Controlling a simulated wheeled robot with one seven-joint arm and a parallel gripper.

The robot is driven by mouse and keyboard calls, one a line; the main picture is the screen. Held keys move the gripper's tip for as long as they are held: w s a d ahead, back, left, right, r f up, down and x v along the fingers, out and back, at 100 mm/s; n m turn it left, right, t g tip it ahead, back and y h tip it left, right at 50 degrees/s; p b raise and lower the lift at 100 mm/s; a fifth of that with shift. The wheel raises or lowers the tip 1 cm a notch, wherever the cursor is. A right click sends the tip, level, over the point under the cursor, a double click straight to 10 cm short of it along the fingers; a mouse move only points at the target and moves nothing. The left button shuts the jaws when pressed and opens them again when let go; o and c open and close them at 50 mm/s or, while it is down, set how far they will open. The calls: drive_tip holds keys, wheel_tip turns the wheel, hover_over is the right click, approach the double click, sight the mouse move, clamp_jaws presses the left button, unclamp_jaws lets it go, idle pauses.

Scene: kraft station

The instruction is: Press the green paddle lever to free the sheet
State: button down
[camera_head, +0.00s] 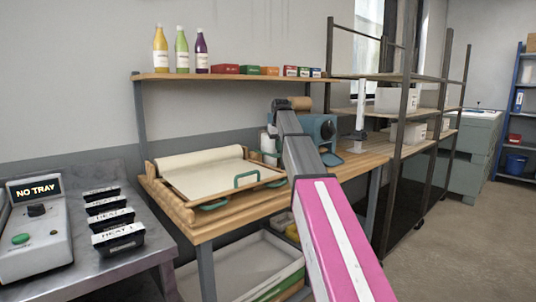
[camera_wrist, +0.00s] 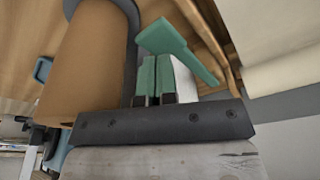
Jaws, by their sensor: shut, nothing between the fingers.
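The green paddle lever (camera_wrist: 165,38) shows in the wrist view as a broad flat paddle with a narrow bar slanting down to the right. My gripper (camera_wrist: 157,62) is shut and empty, its fingers side by side just below the paddle in the picture. I cannot tell whether they touch it. A brown kraft roll (camera_wrist: 88,62) lies to their left, with a dark curved bracket beside it. In the head view my arm reaches to the teal machine (camera_head: 318,130) on the wooden bench; the arm hides my fingertips and the lever's contact area. The sheet is not clear.
A wooden tray (camera_head: 178,207) with pale paper and green handles sits on the bench left of my arm. A shelf (camera_head: 225,76) with bottles and small boxes runs above. A dark metal rack (camera_head: 400,150) stands right. A "NO TRAY" console (camera_head: 35,240) is at far left.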

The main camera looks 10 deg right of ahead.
sight(279, 154)
drive_tip(key=shift+f, duration=3.75)
drive_tip(key=shift+r, duration=5.55)
